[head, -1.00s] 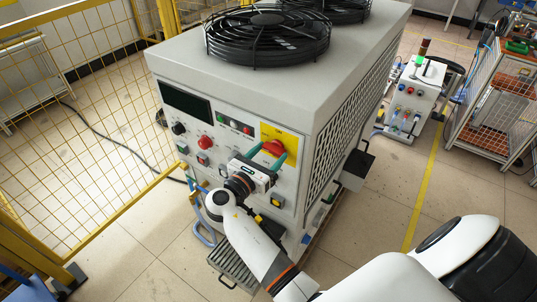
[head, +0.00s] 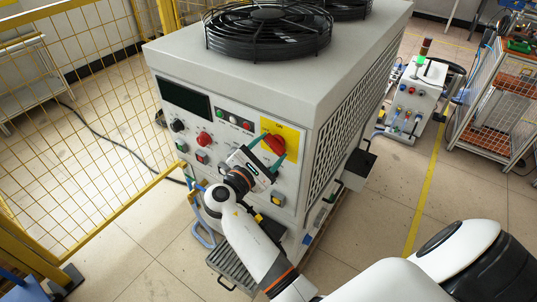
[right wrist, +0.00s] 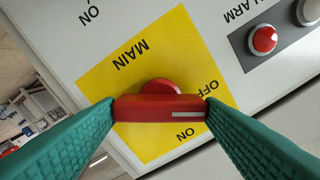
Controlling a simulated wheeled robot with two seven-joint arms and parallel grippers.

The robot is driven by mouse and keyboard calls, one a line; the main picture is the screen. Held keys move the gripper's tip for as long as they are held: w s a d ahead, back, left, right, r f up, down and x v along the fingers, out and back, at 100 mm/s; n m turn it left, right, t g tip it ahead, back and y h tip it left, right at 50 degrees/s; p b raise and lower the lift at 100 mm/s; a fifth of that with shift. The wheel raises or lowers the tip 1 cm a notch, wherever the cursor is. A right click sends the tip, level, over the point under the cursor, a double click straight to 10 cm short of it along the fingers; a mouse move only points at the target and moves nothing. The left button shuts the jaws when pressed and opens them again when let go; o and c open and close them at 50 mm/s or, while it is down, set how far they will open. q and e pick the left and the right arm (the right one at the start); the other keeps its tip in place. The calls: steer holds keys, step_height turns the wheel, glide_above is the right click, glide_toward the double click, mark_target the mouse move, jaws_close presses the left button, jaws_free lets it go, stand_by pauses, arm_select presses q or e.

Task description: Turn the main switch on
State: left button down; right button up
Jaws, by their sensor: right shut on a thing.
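The main switch (head: 275,142) is a red rotary handle on a yellow plate (head: 290,134) at the right of the grey cabinet's front panel. My right gripper (head: 271,149) is shut on the handle, one green finger at each end. In the right wrist view the handle (right wrist: 160,108) lies crosswise between the fingertips. The white mark (right wrist: 189,114) on its right end points between the OFF and ON labels of the yellow plate (right wrist: 120,75). My left gripper is not in view.
The panel also has a red knob (head: 204,139), a black knob (head: 178,126) and small lamps. A red button (right wrist: 264,40) shows near the plate in the right wrist view. A yellow mesh fence (head: 80,95) stands left of the cabinet (head: 232,85).

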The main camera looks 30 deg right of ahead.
steer(key=m+b, duration=0.2)
steer(key=m, duration=0.1)
steer(key=shift+m, duration=0.4)
steer(key=shift+m+b, duration=0.5)
steer(key=shift+b, duration=0.05)
steer(key=o, duration=1)
steer(key=shift+d, duration=0.1)
